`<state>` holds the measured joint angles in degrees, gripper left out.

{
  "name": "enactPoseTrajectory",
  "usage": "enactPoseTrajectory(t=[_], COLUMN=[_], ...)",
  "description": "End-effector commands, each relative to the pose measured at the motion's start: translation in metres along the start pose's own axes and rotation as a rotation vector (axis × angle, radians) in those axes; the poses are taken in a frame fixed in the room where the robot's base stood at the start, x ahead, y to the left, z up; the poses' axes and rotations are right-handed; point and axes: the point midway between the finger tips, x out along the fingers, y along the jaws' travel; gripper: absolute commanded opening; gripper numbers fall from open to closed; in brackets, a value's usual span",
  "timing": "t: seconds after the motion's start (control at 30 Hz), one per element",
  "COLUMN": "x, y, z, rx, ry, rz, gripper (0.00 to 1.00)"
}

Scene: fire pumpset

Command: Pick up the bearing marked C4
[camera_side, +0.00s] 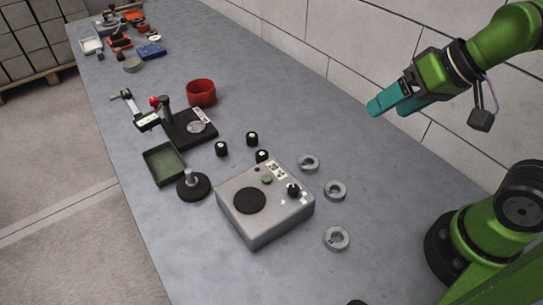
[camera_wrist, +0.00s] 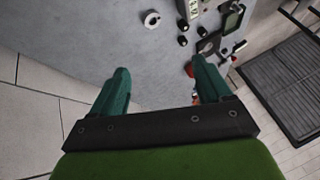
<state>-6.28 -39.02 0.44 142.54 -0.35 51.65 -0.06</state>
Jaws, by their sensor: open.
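Three grey metal ring-shaped bearings lie flat on the bench in the side view: the far one (camera_side: 308,163), the middle one (camera_side: 335,190) and the near one (camera_side: 337,238). Their markings are too small to read, so I cannot tell which is C4. My gripper (camera_side: 388,108) is high above the bench near the wall, open and empty, with teal fingers. In the wrist view my gripper (camera_wrist: 160,66) shows its fingers spread apart over bare bench. One ring (camera_wrist: 151,19) shows near the top of that view, beyond the fingertips.
A grey device (camera_side: 264,218) with a round black plate stands left of the bearings. Several small black cylinders (camera_side: 252,138) stand behind it. A black stand (camera_side: 193,187), green tray (camera_side: 163,162), dial gauge base (camera_side: 190,130) and red bowl (camera_side: 201,92) lie farther left. The bench front right is mostly clear.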

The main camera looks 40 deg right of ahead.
Motion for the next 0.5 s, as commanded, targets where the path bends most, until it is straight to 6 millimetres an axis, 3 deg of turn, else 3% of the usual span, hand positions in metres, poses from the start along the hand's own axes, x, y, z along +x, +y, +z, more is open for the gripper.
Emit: enactPoseTrajectory(t=[0.1,0.2,0.5], x=[0.023,0.036,0.055], y=[-0.035,-0.055,-0.093], z=[0.025,0.045,0.099], rx=[-0.330,-0.704,-1.806], ry=[-0.164,-0.276,-0.524], rz=[-0.016,-0.043,-0.249], gripper=[0.78,0.78,0.78])
